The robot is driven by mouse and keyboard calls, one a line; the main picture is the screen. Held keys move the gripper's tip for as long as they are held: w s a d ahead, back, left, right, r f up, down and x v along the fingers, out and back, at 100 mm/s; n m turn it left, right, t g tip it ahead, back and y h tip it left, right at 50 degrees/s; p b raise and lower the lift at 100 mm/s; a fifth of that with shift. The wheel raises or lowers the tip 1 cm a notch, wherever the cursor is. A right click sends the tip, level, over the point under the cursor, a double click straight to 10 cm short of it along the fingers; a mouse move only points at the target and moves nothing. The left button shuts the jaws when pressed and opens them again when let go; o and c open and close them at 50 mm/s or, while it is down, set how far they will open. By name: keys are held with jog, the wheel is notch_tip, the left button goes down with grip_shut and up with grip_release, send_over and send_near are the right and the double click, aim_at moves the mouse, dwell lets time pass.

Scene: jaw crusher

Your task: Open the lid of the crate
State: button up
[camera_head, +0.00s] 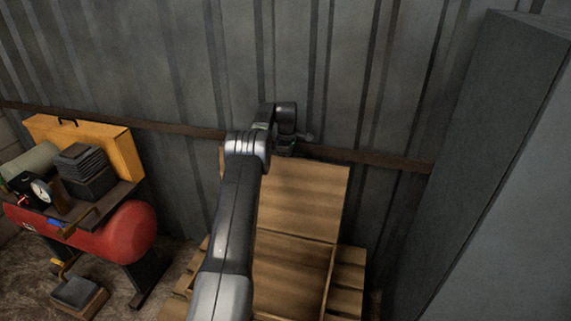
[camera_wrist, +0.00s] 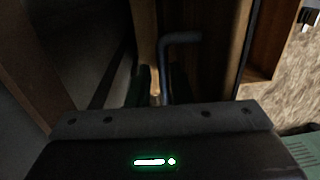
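The wooden crate (camera_head: 329,283) stands low in the middle of the head view, with its inside showing. Its lid (camera_head: 305,200) is raised and stands up at the back, near the metal wall. My gripper (camera_head: 286,150) is at the lid's top edge, with its fingers mostly hidden. In the wrist view a bent grey rod, which looks like a handle (camera_wrist: 181,38), runs down between or beside the dark fingertips (camera_wrist: 161,88). Whether they grip it is too dark to tell. My arm hides the crate's left part.
A red compressor tank (camera_head: 125,232) with a yellow case (camera_head: 95,145) stands at the left. A tall grey cabinet (camera_head: 490,130) stands close at the right. The corrugated wall (camera_head: 340,70) with a brown rail is right behind the lid.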

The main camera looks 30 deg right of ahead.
jog(key=shift+o, duration=1.2)
notch_tip(320, 180, down, 2)
jog(key=shift+a+f, duration=0.1)
notch_tip(320, 180, up, 16)
jog(key=p, duration=0.3)
jog(key=shift+w+d+p, duration=0.3)
jog(key=shift+d+p, duration=0.1)
jog(key=shift+d, duration=0.05)
jog(key=shift+f, duration=0.1)
jog(key=shift+s+a+f+b, duration=0.15)
jog(key=shift+f+b, duration=0.9)
jog(key=shift+f, duration=2.1)
jog(key=shift+w+a+f+b, duration=0.1)
jog(key=shift+f+b, duration=0.95)
jog(key=shift+f, duration=2.05)
